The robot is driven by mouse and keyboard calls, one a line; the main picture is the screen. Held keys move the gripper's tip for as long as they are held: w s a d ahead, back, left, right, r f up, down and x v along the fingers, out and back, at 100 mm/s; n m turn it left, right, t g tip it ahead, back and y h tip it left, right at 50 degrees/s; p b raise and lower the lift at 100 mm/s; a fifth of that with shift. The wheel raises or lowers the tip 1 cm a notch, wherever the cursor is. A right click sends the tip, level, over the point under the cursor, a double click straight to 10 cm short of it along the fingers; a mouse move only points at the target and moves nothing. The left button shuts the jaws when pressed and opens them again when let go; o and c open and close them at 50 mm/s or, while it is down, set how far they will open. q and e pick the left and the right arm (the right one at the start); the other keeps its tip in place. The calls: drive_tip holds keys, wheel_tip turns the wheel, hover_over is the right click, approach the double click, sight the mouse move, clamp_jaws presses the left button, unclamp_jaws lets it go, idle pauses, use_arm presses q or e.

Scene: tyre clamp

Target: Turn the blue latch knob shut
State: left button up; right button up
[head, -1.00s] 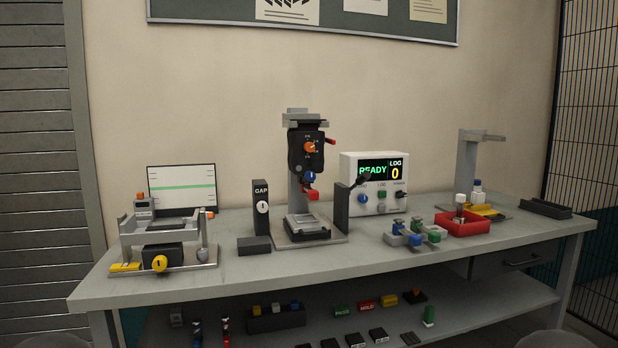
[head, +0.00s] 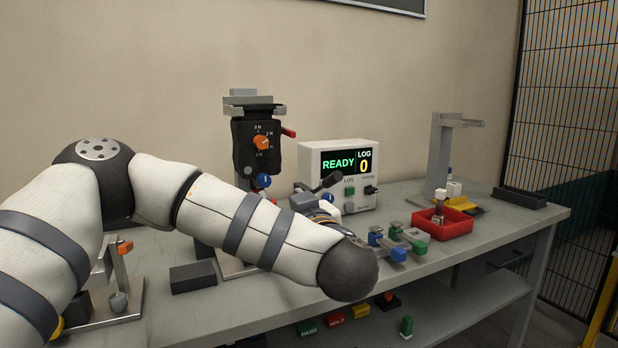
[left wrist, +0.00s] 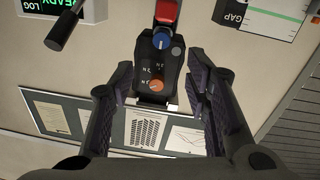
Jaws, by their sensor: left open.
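The blue latch knob (head: 263,180) with a white mark is low on the black tyre-clamp head (head: 257,155), below an orange dial (head: 262,143). In the left wrist view, which is upside down, the blue knob (left wrist: 161,41) shows near top centre, below the red part (left wrist: 167,12) and above the orange dial (left wrist: 156,85). My left gripper (left wrist: 159,62) is open and empty. Its fingers appear on either side of the clamp head, apart from the knob. In the head view my forearm hides most of this gripper. My right gripper is out of view.
A READY display box (head: 338,168) stands right of the clamp, with a dark lever (head: 325,184) in front. A red tray (head: 450,222) and small coloured blocks (head: 397,240) are further right. A dark block (head: 193,276) lies on the bench left of the clamp base.

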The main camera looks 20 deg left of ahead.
sight(265, 181)
use_arm(q)
drive_tip(key=x, duration=1.1)
drive_tip(key=shift+a, duration=0.35)
clamp_jaws()
